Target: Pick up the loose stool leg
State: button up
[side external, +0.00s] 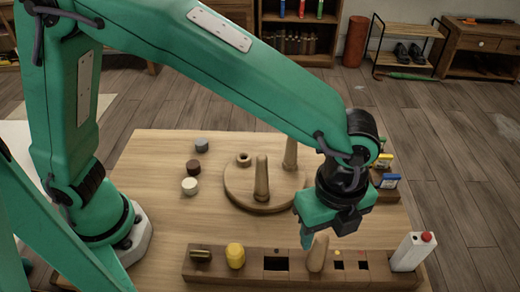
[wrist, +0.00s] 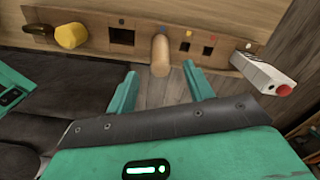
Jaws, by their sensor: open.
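The loose stool leg (side external: 318,254) is a light wooden peg. It stands in a slot of the wooden rack (side external: 225,273) along the table's front. The leg also shows in the wrist view (wrist: 160,55), lined up with the gap between my fingertips. My gripper (side external: 327,226) is open and empty, close above the leg; contact cannot be told. Its two green fingers show in the wrist view (wrist: 161,86). The round stool seat (side external: 236,193) lies upside down behind the rack, with two legs upright and one raised empty socket ring (side external: 243,159).
Several small discs (side external: 193,168) lie at left. Small coloured items (side external: 386,181) stand in a right-hand holder.

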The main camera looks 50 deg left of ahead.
aim_at(318, 251)
jog(key=shift+f, duration=1.25)
jog(key=shift+f, duration=0.15)
jog(key=shift+w+a+f, duration=0.1)
jog(key=shift+f, duration=2.35)
jog(key=shift+c, duration=0.4)
jog(key=c, duration=0.9)
